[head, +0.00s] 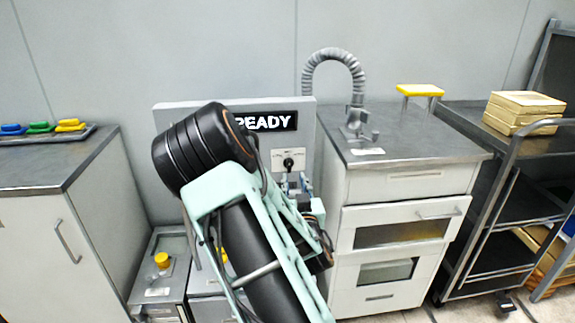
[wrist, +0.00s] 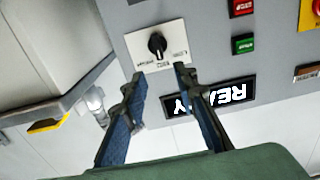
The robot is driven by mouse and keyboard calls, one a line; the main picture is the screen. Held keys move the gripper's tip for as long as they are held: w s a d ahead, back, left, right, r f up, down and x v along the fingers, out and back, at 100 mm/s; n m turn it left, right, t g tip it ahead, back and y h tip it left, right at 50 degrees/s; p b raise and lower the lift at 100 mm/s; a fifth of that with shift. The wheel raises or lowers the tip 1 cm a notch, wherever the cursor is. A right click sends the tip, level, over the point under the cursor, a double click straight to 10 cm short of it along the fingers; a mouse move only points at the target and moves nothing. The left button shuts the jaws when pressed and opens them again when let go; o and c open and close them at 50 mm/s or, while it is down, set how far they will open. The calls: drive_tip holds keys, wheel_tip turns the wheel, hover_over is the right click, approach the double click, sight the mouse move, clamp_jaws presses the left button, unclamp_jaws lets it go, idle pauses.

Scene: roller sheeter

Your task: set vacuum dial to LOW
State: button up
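The dial is a black knob (wrist: 157,43) on a white label plate (wrist: 172,56) on the grey control panel. It also shows in the head view as a small black knob (head: 288,162) below the READY display. The plate's lettering appears upside down in the wrist view and is too small to read surely. I cannot tell which mark the knob points at. My gripper (wrist: 160,76) is open and empty, its two blue-padded fingers apart and pointing toward the panel. The knob shows just beyond the fingertips, between them and apart from them. In the head view my arm hides part of the panel.
The READY display (wrist: 215,97), a green button (wrist: 244,44) and a red button (wrist: 241,7) sit near the dial. A grey cabinet with a hose (head: 333,52) stands right of the panel. A left cabinet (head: 50,165) and a right cart (head: 500,110) flank the area.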

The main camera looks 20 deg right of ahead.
sight(289, 163)
drive_tip(key=x, duration=0.9)
drive_tip(key=shift+w+d, duration=0.1)
drive_tip(key=shift+w, duration=0.15)
drive_tip(key=shift+c, duration=0.4)
clamp_jaws()
